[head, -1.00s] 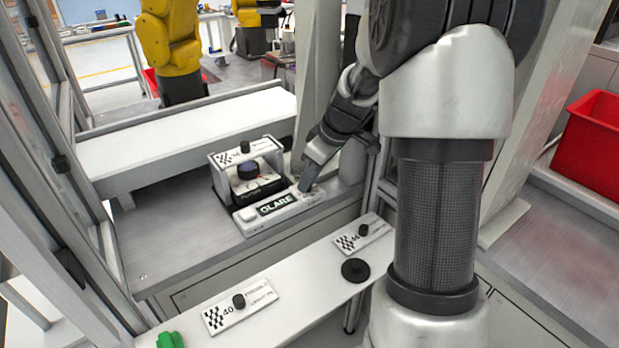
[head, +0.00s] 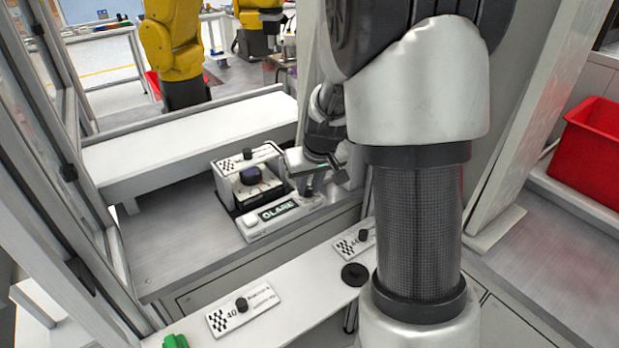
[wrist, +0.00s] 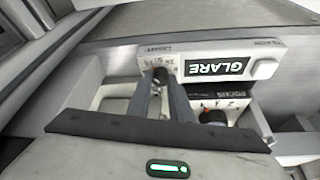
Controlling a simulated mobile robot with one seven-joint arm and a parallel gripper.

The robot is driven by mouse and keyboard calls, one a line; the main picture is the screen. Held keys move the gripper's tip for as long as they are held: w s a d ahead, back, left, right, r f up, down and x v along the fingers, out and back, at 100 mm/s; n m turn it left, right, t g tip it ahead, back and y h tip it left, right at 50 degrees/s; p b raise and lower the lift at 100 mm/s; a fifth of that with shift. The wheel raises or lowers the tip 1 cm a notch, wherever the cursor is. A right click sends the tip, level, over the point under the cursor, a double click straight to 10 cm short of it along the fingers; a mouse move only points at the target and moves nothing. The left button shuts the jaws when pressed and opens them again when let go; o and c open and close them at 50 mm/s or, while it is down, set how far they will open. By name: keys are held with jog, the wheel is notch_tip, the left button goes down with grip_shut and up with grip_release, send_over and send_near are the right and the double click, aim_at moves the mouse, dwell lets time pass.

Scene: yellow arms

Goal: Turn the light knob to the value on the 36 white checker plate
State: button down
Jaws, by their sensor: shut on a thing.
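In the wrist view the display (wrist: 220,67) appears upside down. The small light knob (wrist: 160,73) is beside the display, near a "LIGHT" label. My gripper (wrist: 161,80) is shut on this knob; in the head view my gripper (head: 308,190) hides it. A white checker plate (head: 247,158) lies on the box behind the display; its number is too small to read surely. A plate marked 40 (head: 244,309) lies on the front ledge.
A dark focus knob (head: 250,175) is on the box beside the display. Another checker plate (head: 350,245) and a black disc (head: 354,274) are on the front ledge. A metal frame (head: 60,170) bounds the left side. A red bin (head: 598,145) is at right.

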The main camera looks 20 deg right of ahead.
jog(key=m+p, duration=0.1)
jog(key=p, duration=0.1)
jog(key=m+h+p, duration=0.1)
jog(key=m+p, duration=0.2)
jog(key=shift+a+r+g+h+p, duration=0.25)
jog(key=shift+r+g+h+p, duration=0.05)
jog(key=shift+h+p, duration=0.1)
jog(key=m+p, duration=0.2)
jog(key=m+h+p, duration=0.1)
jog(key=m, duration=0.1)
jog(key=shift+w+f+p, duration=0.15)
jog(key=shift+f+p, duration=0.05)
jog(key=shift+p, duration=0.2)
jog(key=shift+f+g, duration=0.1)
jog(key=shift+g, duration=0.2)
jog(key=c, duration=1.6)
grip_release()
jog(key=p+v, duration=0.3)
jog(key=v, duration=1.4)
jog(key=shift+a+p, duration=0.15)
jog(key=shift+p, duration=0.25)
